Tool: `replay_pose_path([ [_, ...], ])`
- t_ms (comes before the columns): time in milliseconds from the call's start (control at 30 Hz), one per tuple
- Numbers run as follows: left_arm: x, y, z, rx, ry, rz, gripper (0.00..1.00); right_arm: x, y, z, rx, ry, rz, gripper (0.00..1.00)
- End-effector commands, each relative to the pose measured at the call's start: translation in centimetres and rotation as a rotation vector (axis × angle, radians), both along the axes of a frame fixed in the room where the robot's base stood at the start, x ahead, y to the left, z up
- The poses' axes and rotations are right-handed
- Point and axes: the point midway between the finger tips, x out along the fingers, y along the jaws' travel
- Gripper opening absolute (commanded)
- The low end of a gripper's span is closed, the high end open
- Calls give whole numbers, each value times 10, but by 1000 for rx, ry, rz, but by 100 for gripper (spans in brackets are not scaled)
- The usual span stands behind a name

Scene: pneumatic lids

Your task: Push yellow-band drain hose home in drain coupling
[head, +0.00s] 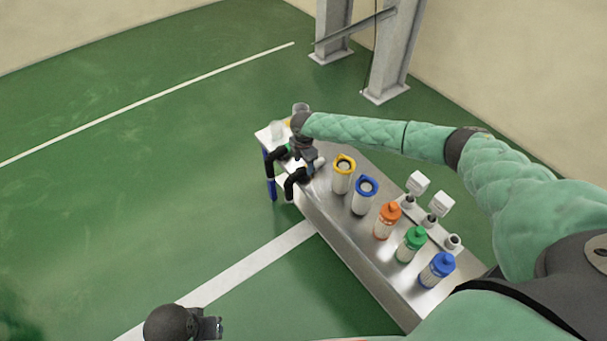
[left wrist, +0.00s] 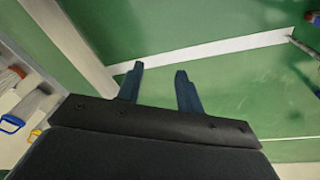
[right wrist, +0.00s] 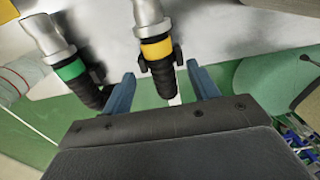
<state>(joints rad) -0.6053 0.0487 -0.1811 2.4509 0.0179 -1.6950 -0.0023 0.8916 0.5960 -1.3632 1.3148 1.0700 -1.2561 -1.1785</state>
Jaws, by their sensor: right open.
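In the right wrist view, the black drain hose (right wrist: 164,84) with a yellow band (right wrist: 157,50) meets the metal drain coupling (right wrist: 149,14) at the bench edge. The band lies close against the coupling's collar; I cannot tell how deep the hose sits. My right gripper (right wrist: 161,73) is open, one finger on each side of the hose, with gaps visible. In the head view my right gripper (head: 304,153) is at the bench's far end and hides most of the coupling. My left gripper (left wrist: 160,70) is open and empty over the floor, away from the bench.
A green-band hose (right wrist: 70,70) in another metal coupling is just left of my right gripper. On the steel bench (head: 345,235) stand yellow-topped (head: 342,175) and blue-topped canisters (head: 364,195), plus orange (head: 387,220), green (head: 411,244) and blue-capped bottles (head: 437,269). Floor left is clear.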

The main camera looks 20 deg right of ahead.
Motion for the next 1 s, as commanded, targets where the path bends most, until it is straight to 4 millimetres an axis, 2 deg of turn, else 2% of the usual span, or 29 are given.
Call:
replay_pose_path([
  [100, 6, -1, -21, 6, 10, 0, 36, 0, 0, -14, 1, 1, 0, 60],
  [200, 9, -2, -30, 6, 9, 0, 36, 0, 0, -23, 1, 0, -1, 60],
  [500, 10, -3, -35, 5, 7, -1, 36, 0, 0, -28, 1, 0, 0, 60],
  [567, 10, -3, -35, 5, 7, -1, 36, 0, 0, -28, 1, 0, 0, 50],
  [800, 10, -4, -35, 3, 7, 0, 36, 0, 0, -28, 1, -1, 0, 3],
  [833, 10, -4, -35, 3, 7, 0, 36, 0, 0, -28, 1, -1, 0, 0],
  [1000, 10, -4, -35, 3, 7, 0, 36, 0, 0, -27, 1, -1, 0, 0],
])
